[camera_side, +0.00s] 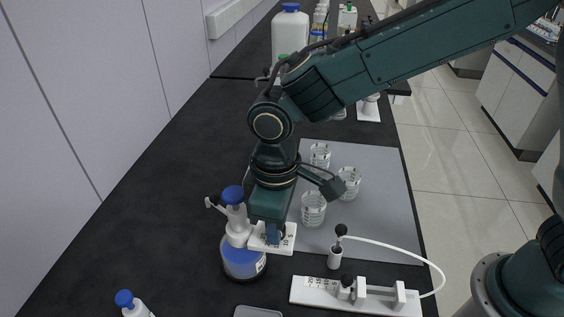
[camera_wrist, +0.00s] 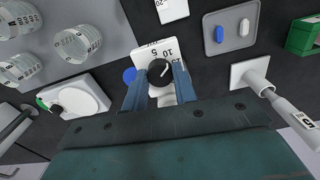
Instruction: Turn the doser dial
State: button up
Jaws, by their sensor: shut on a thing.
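The doser (camera_side: 242,255) is a bottle with blue contents, a white head and a blue cap, standing on the dark bench. A white plate (camera_side: 285,243) with printed numbers sits beside its head. In the wrist view the plate (camera_wrist: 146,50) shows 5, 10 and 20. The black round dial (camera_wrist: 160,71) with a light pointer line is on this plate; the pointer is tilted toward the upper right. My gripper (camera_wrist: 161,78) has its two blue fingers on either side of the dial, shut on it. In the side view my gripper (camera_side: 273,236) points down at the plate and hides the dial.
A grey mat (camera_side: 378,215) with glass beakers (camera_side: 313,209) lies right of my gripper. A white holder (camera_side: 357,297) with a tube and a black-topped vial (camera_side: 335,256) stand in front. A small tray (camera_wrist: 231,45) holds a blue and a white piece. A green box (camera_wrist: 303,37) is at right.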

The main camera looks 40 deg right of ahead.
jog(key=m, duration=0.3)
jog(key=shift+m, duration=2.3)
jog(key=shift+r, duration=0.1)
jog(key=o, duration=1)
jog(key=shift+c, duration=0.2)
jog(key=shift+r, duration=0.1)
notch_tip(320, 180, up, 14)
jog(key=shift+f, duration=0.2)
